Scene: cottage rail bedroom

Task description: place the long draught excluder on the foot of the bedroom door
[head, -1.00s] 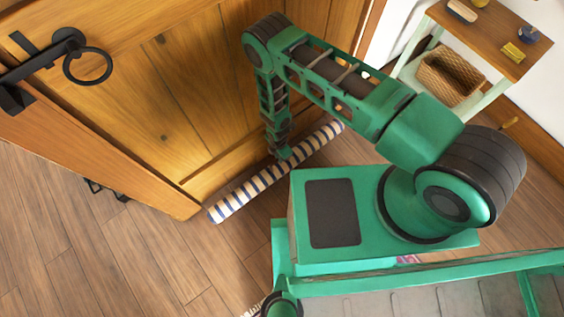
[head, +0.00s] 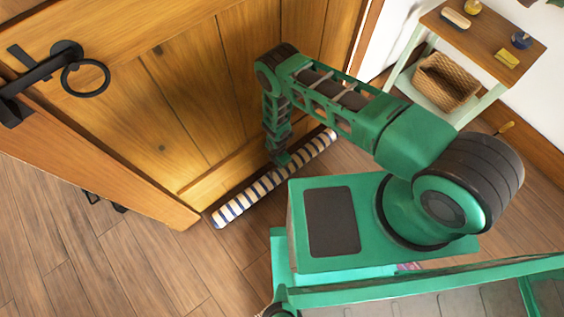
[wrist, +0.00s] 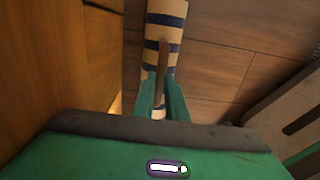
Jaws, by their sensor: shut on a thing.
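The long draught excluder (head: 240,203) is a cream roll with navy stripes. It lies along the foot of the wooden bedroom door (head: 190,100), roughly parallel to it. A narrow dark strip shows between them; I cannot tell whether they touch. My gripper (head: 280,160) points down at the middle of the excluder. In the wrist view, my gripper's green fingers (wrist: 163,98) are shut on a brown strap-like part (wrist: 164,60) over the striped roll (wrist: 165,20). The fingertips' exact contact is partly hidden.
A small side table (head: 480,45) with a wicker basket (head: 446,82) stands against the wall at the right. A black ring handle (head: 85,77) is on the door. Plank floor (head: 120,260) is open at the lower left.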

